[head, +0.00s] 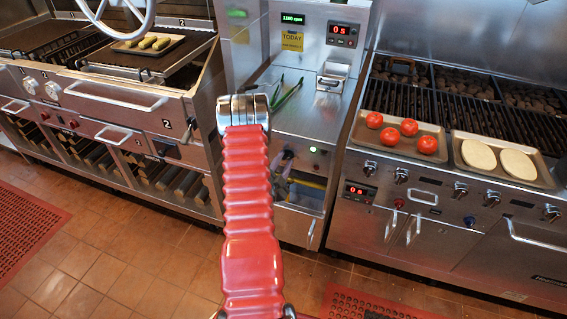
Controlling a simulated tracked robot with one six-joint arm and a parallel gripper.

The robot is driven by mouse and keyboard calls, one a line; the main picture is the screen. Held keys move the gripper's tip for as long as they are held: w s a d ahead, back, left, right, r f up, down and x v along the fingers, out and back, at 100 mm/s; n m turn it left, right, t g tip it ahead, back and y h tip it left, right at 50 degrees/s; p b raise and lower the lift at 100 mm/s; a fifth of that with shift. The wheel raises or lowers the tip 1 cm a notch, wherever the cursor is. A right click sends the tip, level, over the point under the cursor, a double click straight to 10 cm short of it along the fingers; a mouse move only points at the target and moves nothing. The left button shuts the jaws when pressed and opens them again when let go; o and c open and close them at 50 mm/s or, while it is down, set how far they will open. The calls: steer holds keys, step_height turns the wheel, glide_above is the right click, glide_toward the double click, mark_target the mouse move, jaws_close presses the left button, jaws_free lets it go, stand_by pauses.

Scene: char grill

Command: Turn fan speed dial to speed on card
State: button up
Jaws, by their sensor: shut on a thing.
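A yellow card (292,41) headed "TODAY" is on the steel back panel of the middle unit; its lower line is too small to read. Above it, a green display (293,18) appears to read 1100 rpm. The dark fan speed dial (288,154) is on the front panel below the counter, left of a small green light. My gripper (281,165) shows only partly beside my red arm, at the dial and shut on it. My arm hides much of the gripper, and the dial's pointer cannot be made out.
At right, a grill (490,100) has trays with tomatoes (409,127) and pale patties (478,154). At left, a griddle has a tray of green food (147,43). Tiled floor (120,255) is clear in front, with red mats.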

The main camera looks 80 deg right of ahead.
steer(key=o, duration=1)
steer(key=shift+d, duration=0.1)
steer(key=shift+o, duration=0.2)
steer(key=w+a, duration=0.1)
steer(key=a, duration=1.2)
steer(key=shift+a, duration=0.4)
steer(key=shift+w, duration=0.1)
steer(key=shift+f, duration=0.1)
